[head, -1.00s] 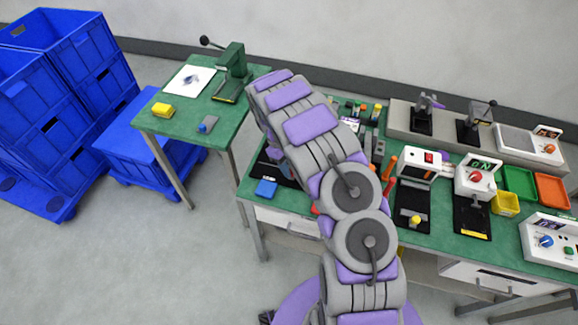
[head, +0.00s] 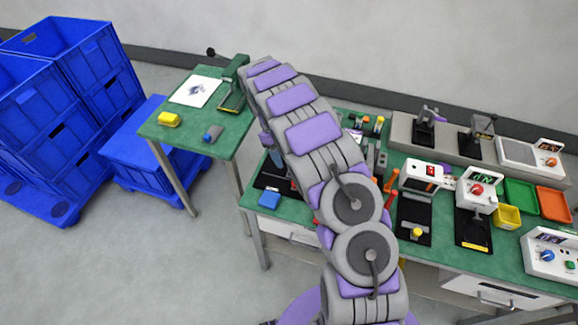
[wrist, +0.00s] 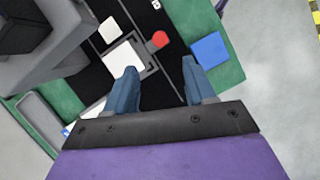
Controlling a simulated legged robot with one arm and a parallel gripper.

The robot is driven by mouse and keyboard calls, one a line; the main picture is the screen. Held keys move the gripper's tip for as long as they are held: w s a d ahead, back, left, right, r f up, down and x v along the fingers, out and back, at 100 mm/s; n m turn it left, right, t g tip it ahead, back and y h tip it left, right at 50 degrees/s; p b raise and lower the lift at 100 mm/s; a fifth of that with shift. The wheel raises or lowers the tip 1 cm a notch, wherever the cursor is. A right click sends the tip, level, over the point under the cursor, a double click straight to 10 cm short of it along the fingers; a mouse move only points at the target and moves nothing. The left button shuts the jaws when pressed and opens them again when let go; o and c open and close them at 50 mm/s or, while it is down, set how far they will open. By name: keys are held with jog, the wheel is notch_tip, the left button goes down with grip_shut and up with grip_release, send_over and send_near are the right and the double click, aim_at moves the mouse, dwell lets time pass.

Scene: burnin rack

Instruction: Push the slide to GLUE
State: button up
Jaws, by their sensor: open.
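In the wrist view, a black fixture (wrist: 95,75) on the green bench carries white plates (wrist: 122,58) in a grey frame. A round red knob (wrist: 159,40) sits at the frame's side and looks like the slide's handle. I cannot read any GLUE mark. My gripper (wrist: 159,66) is open, its two blue fingers apart and empty above the fixture. The red knob shows just beyond the gap between the fingertips; I cannot tell the height between them. In the head view, my arm hides most of the fixture.
A blue block (wrist: 210,53) lies right of the fixture, and also shows in the head view (head: 269,198). A grey and black device (wrist: 60,40) stands close on the left in the wrist view. A side table (head: 225,130) stands left of the bench, with a floor gap between.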

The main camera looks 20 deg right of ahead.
jog(key=v, duration=0.7)
jog(key=shift+p, duration=0.45)
jog(key=shift+c, duration=0.2)
